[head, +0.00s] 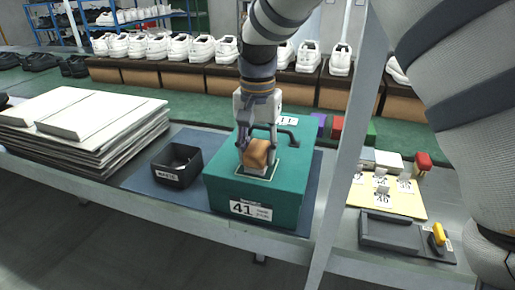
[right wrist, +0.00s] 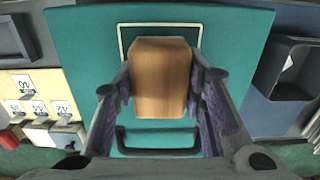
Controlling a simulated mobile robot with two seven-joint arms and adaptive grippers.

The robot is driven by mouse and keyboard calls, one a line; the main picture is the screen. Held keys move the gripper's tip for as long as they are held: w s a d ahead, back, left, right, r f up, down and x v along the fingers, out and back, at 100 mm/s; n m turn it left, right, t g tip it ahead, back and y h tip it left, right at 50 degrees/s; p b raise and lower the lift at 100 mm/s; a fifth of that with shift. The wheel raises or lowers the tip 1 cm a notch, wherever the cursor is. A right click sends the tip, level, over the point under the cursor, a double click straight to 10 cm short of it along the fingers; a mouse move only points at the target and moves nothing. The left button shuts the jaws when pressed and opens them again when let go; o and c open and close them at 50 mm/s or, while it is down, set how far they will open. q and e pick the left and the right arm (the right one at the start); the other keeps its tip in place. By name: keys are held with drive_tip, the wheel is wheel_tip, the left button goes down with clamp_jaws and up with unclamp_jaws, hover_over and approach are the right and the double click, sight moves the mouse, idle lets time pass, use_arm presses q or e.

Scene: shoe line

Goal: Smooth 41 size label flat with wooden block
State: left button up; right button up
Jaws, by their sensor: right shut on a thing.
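A teal shoe box (head: 285,205) stands on the blue mat. A white label reading 41 (head: 250,209) is on its front side, and its edges look flat from here. My right gripper (head: 257,150) is above the box lid, shut on a wooden block (head: 257,153). The block also shows between the fingers in the right wrist view (right wrist: 160,78), over a white-outlined rectangle on the lid (right wrist: 125,35). I cannot tell whether the block touches the lid. My left gripper is not in view.
A small black bin (head: 177,165) stands left of the box. Stacked flat cartons (head: 95,120) lie farther left. At right are a yellow label sheet (head: 388,197) and a dark tray (head: 395,233). A grey post (head: 345,140) rises right of the box. White shoes line the back.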

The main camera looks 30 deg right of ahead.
sight(252, 178)
drive_tip(key=shift+f, duration=0.2)
drive_tip(key=shift+s+a+r, duration=0.2)
drive_tip(key=shift+s+a, duration=0.05)
drive_tip(key=shift+s, duration=0.05)
drive_tip(key=shift+s+a+f+p, duration=0.25)
drive_tip(key=shift+s+a+p, duration=0.15)
drive_tip(key=shift+s+a, duration=0.8)
drive_tip(key=shift+w+d+f+b, duration=0.2)
drive_tip(key=shift+w+d+b, duration=0.15)
drive_tip(key=shift+w+d, duration=0.7)
drive_tip(key=shift+w+d+r, duration=0.2)
drive_tip(key=shift+w+d, duration=0.2)
drive_tip(key=shift+r+p, duration=0.35)
drive_tip(key=shift+r, duration=2.75)
